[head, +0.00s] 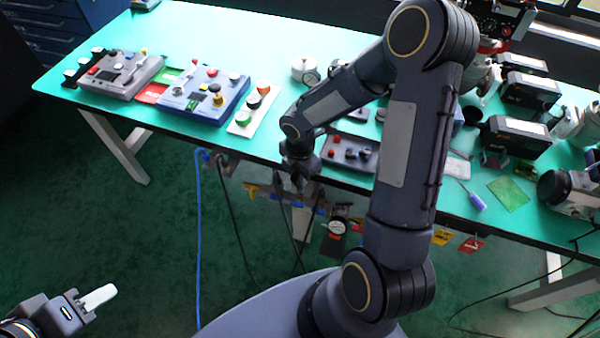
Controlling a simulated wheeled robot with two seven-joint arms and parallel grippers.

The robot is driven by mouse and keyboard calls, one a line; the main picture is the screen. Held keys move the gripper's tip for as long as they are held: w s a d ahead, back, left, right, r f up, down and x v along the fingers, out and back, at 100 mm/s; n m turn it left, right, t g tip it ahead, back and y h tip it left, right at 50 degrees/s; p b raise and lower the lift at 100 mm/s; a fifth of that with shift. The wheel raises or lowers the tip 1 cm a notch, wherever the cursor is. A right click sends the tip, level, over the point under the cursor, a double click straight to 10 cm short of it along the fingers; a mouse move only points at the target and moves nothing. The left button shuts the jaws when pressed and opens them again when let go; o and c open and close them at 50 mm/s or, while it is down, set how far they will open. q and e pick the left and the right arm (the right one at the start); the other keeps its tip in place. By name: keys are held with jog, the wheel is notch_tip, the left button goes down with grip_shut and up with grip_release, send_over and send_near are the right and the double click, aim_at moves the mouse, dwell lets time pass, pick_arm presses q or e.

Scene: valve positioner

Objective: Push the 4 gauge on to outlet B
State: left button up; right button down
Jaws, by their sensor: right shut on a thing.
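My right arm crosses the middle of the head view and its gripper (299,178) points down just off the table's front edge. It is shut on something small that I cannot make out. A round gauge with a white face (338,226) is below the table edge, to the right of and lower than that gripper. Another gauge (311,77) is on the table beside a white round part. I cannot read a 4 or a B on anything. My left gripper (98,297) is low at the left, far from the table; only a pale finger shows clearly.
The long green table (200,35) holds a grey control box (120,75), a blue control box (210,95) and a white panel with knobs (250,108). Black devices (528,92) crowd its right end. A blue hose (198,240) and dark cables hang in front. The left floor is clear.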

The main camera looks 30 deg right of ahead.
jog(key=shift+f+b, duration=0.4)
jog(key=shift+f, duration=0.1)
jog(key=c, duration=1.3)
grip_release()
jog(key=shift+o, duration=0.2)
jog(key=shift+r, duration=0.1)
notch_tip(320, 180, up, 8)
jog(key=shift+f+p, duration=0.15)
jog(key=shift+p, duration=0.2)
jog(key=shift+s+d+r+m, duration=0.1)
jog(key=shift+s+r+m, duration=0.05)
jog(key=shift+r+m, duration=0.2)
jog(key=s+a+r+m+t+y, duration=0.2)
jog(key=s+r+m, duration=0.4)
jog(key=s+m, duration=0.2)
jog(key=s+a+r+m+t+y, duration=0.1)
jog(key=s+a+r+m+t, duration=0.1)
jog(key=s+r+m, duration=0.5)
jog(key=s+m+t, duration=0.1)
jog(key=m, duration=0.5)
jog(key=shift+s+a+r+t+y, duration=0.15)
jog(key=shift+s+r+t+y, duration=0.15)
jog(key=shift+s+y, duration=0.1)
